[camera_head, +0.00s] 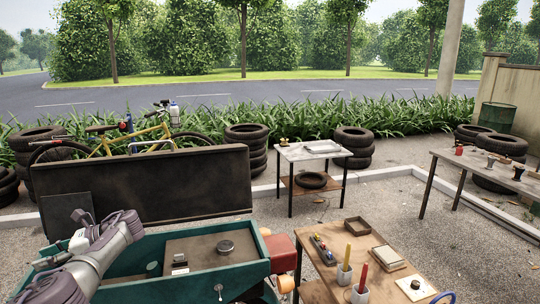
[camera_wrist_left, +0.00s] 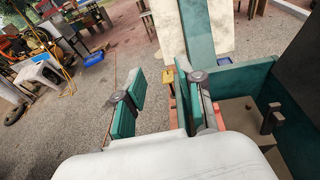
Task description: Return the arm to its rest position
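My left arm (camera_head: 105,243) reaches over the left part of a teal open-topped compressor cart (camera_head: 130,293) in the head view. Its gripper cannot be made out clearly there. In the left wrist view my left gripper (camera_wrist_left: 160,82) shows two fingers with teal pads set well apart, with nothing between them. The teal cart wall also shows on the right of the wrist view (camera_wrist_left: 243,82), beside the gripper. My right gripper is in neither view.
A dark upright panel (camera_head: 150,188) stands behind the cart. A wooden table (camera_head: 360,246) with cups and trays is at the front right. A small table (camera_head: 315,150) stands behind, a long bench (camera_head: 500,165) at far right. Gravel is open between them.

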